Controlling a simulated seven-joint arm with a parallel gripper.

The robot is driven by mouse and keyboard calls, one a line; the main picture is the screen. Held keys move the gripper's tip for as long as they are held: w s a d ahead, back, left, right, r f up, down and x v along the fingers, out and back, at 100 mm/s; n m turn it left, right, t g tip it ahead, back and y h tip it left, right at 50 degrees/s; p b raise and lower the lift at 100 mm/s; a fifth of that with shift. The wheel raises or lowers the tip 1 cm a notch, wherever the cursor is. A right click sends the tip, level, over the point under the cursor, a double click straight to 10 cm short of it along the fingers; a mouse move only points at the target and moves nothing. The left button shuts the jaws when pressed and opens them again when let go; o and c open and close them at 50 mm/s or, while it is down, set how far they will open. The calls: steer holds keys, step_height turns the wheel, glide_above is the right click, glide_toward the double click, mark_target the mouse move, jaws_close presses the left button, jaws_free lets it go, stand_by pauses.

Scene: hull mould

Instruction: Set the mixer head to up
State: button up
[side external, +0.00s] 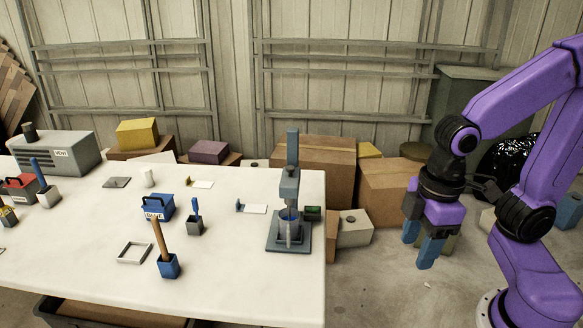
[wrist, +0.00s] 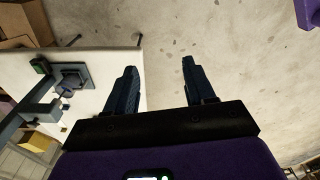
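The mixer (side external: 290,190) stands at the right end of the white table. It has a grey-blue base, an upright column and a head (side external: 289,182) on the column. A blue-rimmed cup (side external: 289,222) stands on the base under the head; I cannot tell whether the head reaches into it. The mixer also shows at the left of the wrist view (wrist: 45,112). My gripper (side external: 421,250) hangs to the right of the table, over the floor, well apart from the mixer. Its two blue fingers are spread with nothing between them, as the wrist view (wrist: 160,80) shows.
The white table (side external: 100,230) holds a blue box (side external: 158,207), a holder with a wooden handle (side external: 168,266), a square frame (side external: 134,253) and a grey machine (side external: 55,152). Cardboard boxes (side external: 390,188) stand behind the table's right end. The floor between my gripper and the table is mostly clear.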

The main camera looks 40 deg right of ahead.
steer(key=w+a+r+m+t, duration=0.1)
steer(key=w+r+m, duration=0.1)
steer(key=w, duration=0.4)
steer(key=w+a+r+m, duration=0.1)
steer(key=w+a, duration=0.1)
steer(key=w, duration=0.4)
step_height(320, 180, up, 5)
steer(key=m+t, duration=0.3)
steer(key=m, duration=0.5)
glide_above(290, 167)
steer(key=s, duration=0.7)
steer(key=shift+h, duration=0.3)
steer(key=x, duration=1.6)
steer(key=shift+w+f, duration=0.1)
steer(key=shift+f, duration=0.25)
